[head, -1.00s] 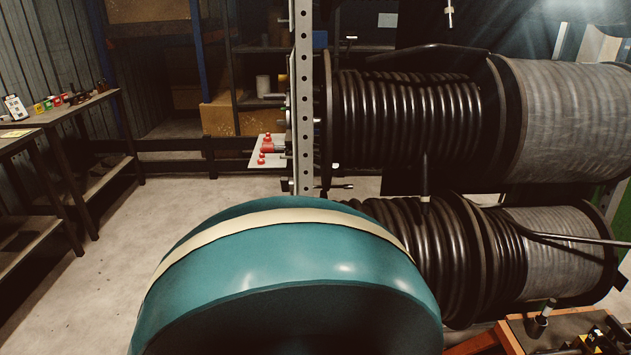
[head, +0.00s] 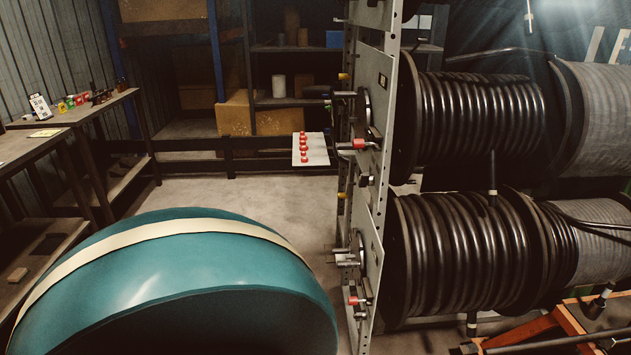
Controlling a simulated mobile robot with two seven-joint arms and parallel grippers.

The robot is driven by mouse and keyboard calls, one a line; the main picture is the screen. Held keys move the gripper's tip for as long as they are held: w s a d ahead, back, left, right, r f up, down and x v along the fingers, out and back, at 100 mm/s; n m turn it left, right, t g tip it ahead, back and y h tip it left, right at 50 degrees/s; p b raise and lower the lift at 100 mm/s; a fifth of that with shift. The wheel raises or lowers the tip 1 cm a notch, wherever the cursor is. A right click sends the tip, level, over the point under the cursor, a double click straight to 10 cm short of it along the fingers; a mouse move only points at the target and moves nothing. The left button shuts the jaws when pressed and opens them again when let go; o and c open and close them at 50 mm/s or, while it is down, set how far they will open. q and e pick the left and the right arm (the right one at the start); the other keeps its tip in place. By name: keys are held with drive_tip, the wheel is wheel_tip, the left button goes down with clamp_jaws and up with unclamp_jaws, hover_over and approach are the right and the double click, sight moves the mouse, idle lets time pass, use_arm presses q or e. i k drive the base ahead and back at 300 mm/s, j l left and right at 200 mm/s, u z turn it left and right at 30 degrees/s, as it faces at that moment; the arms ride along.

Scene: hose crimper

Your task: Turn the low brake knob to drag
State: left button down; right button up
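The hose reel rack has a pale upright side plate with two sets of fittings. The lower set sits on the lower plate (head: 371,262) beside the lower hose reel (head: 465,250). It has a silver hub or crank (head: 347,258) and, below it, a small red part (head: 353,300) that may be the low brake knob. I see the plate at a steep angle, so the knob's setting and any markings cannot be read. A similar red part (head: 358,144) is on the upper plate. Neither of my grippers is in view.
A large teal rounded body with a cream band, possibly mine, fills the lower left. A workbench (head: 70,115) stands at far left. A white board (head: 315,152) with red knobs projects left of the rack. Open floor (head: 240,190) lies between. An orange-framed stand (head: 575,325) is lower right.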

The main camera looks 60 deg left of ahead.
sight(362, 314)
drive_tip(key=u, duration=1.6)
drive_tip(key=j+z, duration=0.1)
drive_tip(key=j, duration=0.15)
